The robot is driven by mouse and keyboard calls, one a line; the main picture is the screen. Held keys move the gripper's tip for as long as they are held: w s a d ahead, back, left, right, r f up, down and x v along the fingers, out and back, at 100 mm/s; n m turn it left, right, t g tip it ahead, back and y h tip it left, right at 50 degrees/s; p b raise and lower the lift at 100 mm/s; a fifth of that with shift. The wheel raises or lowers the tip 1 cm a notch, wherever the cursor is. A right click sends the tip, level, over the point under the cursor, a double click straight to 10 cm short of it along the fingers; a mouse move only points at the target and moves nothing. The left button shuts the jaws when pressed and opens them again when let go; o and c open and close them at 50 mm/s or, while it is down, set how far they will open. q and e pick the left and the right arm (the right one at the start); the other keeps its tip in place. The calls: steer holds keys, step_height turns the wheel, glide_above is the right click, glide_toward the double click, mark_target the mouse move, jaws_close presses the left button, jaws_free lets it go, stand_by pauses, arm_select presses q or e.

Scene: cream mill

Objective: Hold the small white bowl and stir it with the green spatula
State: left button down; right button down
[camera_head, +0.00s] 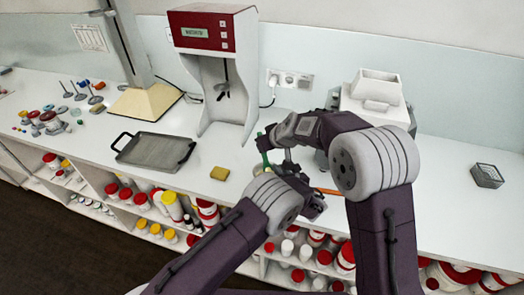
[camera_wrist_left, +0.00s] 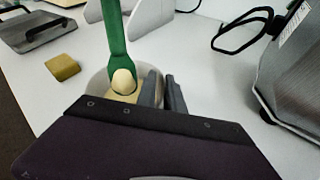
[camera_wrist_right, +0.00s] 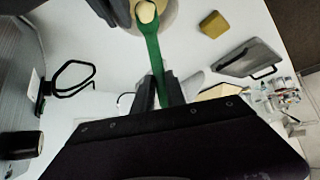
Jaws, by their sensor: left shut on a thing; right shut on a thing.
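The small white bowl shows in the left wrist view (camera_wrist_left: 96,88) and the right wrist view (camera_wrist_right: 169,14). My left gripper (camera_wrist_left: 164,88) is shut on its rim. The green spatula (camera_wrist_left: 114,35) slants into the bowl, with a cream-coloured oval at its lower end. In the right wrist view, my right gripper (camera_wrist_right: 158,92) is shut on the spatula's handle (camera_wrist_right: 154,58). In the head view, the spatula (camera_head: 263,146) shows beside my right gripper (camera_head: 268,134); the bowl is largely hidden behind my arms. The bowl's contents cannot be made out clearly.
A yellow sponge (camera_head: 220,173) and a grey tray (camera_head: 152,149) lie left of the bowl. A red-and-grey machine (camera_head: 214,70) stands behind, and a white-and-grey machine (camera_head: 375,98) stands at the right. A small dark wire basket (camera_head: 487,176) is farther right. Red-lidded jars fill shelves below.

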steer(key=shift+s+d, duration=0.3)
steer(key=shift+s, duration=0.25)
steer(key=shift+s+d, duration=0.3)
steer(key=shift+s, duration=0.25)
steer(key=shift+w, duration=0.1)
steer(key=shift+w+a, duration=0.25)
steer(key=shift+w, duration=0.15)
stand_by(0.3)
steer(key=shift+w+a, duration=0.35)
steer(key=shift+w, duration=0.25)
steer(key=shift+w+a, duration=0.35)
steer(key=shift+w, duration=0.25)
steer(key=shift+w+d, duration=0.35)
steer(key=shift+d, duration=0.2)
steer(key=shift+a, duration=0.1)
steer(key=shift+s+a, duration=0.25)
steer(key=shift+a, duration=0.1)
